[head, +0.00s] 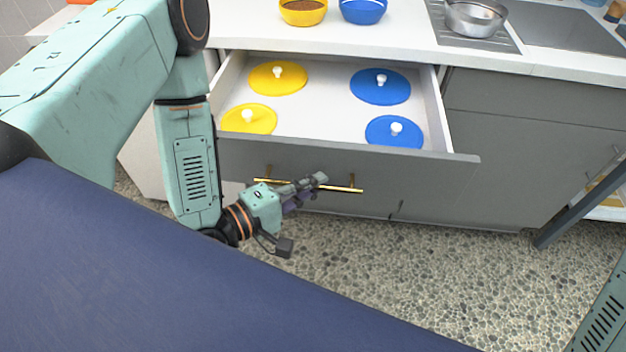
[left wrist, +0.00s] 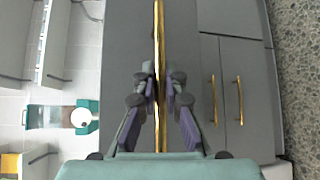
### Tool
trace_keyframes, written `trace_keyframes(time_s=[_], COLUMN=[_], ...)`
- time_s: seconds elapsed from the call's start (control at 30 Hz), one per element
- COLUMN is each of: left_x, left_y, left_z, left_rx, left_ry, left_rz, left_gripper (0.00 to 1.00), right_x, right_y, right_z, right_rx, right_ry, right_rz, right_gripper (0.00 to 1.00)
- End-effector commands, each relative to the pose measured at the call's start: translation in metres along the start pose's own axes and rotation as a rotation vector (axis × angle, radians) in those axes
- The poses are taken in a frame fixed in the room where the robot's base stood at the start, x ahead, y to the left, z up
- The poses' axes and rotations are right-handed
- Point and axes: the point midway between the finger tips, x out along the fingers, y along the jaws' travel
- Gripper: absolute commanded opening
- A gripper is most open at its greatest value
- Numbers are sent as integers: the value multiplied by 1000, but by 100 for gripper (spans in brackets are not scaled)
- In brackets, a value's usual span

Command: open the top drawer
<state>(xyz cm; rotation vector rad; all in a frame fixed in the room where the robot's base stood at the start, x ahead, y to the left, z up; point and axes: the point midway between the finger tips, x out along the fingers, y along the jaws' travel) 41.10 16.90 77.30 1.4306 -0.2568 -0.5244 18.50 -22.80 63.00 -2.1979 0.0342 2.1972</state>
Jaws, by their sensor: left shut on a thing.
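The top drawer (head: 325,115) is pulled out from the grey cabinet, and its inside is in plain view in the head view. Two yellow lids (head: 277,78) lie on its left side and two blue lids (head: 381,87) on its right, each with a white knob. A brass bar handle (head: 345,189) runs across the drawer front. My left gripper (head: 312,184) is at this handle, shut on it. In the left wrist view the handle (left wrist: 158,40) passes between the two fingers. My right gripper does not show.
A yellow bowl (head: 303,12), a blue bowl (head: 363,11) and a metal pot (head: 474,17) stand on the white counter (head: 400,42) above the drawer. Grey cabinet fronts (head: 540,140) lie to the right. The pebbled floor (head: 400,260) before the drawer is clear.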

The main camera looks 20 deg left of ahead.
Motion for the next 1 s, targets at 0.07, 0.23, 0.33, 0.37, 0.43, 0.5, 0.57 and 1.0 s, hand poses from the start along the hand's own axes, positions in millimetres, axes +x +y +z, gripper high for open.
trace_keyframes(time_s=[0.07,0.23,0.33,0.37,0.43,0.5,0.57,1.0], left_x=[0,0,-1,-1,-1,-1,0,-16], left_y=[1,0,0,0,0,0,0,-1], left_z=[-1,0,0,0,0,0,0,-1], left_rx=[1,0,0,0,0,0,0,-5], left_ry=[4,4,4,4,3,3,3,7], left_rz=[3,3,3,2,2,2,2,-2], left_gripper=[0,13,22,24,30,34,34,34], right_x=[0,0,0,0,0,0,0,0], right_y=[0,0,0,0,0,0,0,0], right_z=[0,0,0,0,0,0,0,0], right_rx=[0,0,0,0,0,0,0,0], right_ry=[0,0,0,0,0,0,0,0], right_rz=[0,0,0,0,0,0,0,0], right_gripper=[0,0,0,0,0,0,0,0])
